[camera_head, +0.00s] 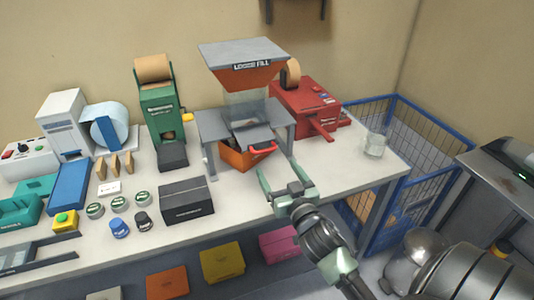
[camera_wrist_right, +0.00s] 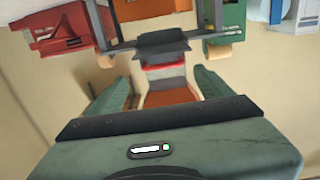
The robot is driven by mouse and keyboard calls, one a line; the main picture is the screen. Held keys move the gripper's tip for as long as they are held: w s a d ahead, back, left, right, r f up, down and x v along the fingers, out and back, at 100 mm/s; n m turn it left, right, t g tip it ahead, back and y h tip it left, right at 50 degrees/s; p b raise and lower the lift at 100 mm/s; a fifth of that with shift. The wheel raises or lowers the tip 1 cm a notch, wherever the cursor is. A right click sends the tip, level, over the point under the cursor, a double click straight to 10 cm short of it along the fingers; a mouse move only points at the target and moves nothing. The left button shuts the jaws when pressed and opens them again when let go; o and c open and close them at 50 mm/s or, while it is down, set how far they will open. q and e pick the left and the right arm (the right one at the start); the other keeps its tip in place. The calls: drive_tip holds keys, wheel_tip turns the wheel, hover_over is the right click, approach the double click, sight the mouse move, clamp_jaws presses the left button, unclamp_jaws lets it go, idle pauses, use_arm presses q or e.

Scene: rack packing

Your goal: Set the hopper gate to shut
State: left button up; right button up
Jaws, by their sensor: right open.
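The loose-fill hopper (camera_head: 243,77) stands on a grey stand at the back of the bench, with a grey top, an orange funnel and a clear section. Its gate is a dark plate (camera_head: 252,136) that juts out at the front, with a red handle (camera_head: 263,149) on its edge. An orange chute (camera_head: 236,156) shows below. My right gripper (camera_head: 278,167) is open and empty, just in front of the handle, apart from it in the head view. In the right wrist view the red handle (camera_wrist_right: 163,68) shows between the open fingers (camera_wrist_right: 163,82). My left gripper is not in view.
A red machine (camera_head: 305,105) stands right of the hopper and a green dispenser (camera_head: 162,110) left of it. A black box (camera_head: 187,201) lies front left of the gripper. A blue wire cage (camera_head: 420,135) stands beyond.

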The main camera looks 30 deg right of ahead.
drive_tip(key=p+x, duration=0.2)
drive_tip(key=x, duration=0.5)
drive_tip(key=shift+w+r, duration=0.2)
drive_tip(key=shift+w, duration=0.2)
drive_tip(key=shift+c, duration=0.3)
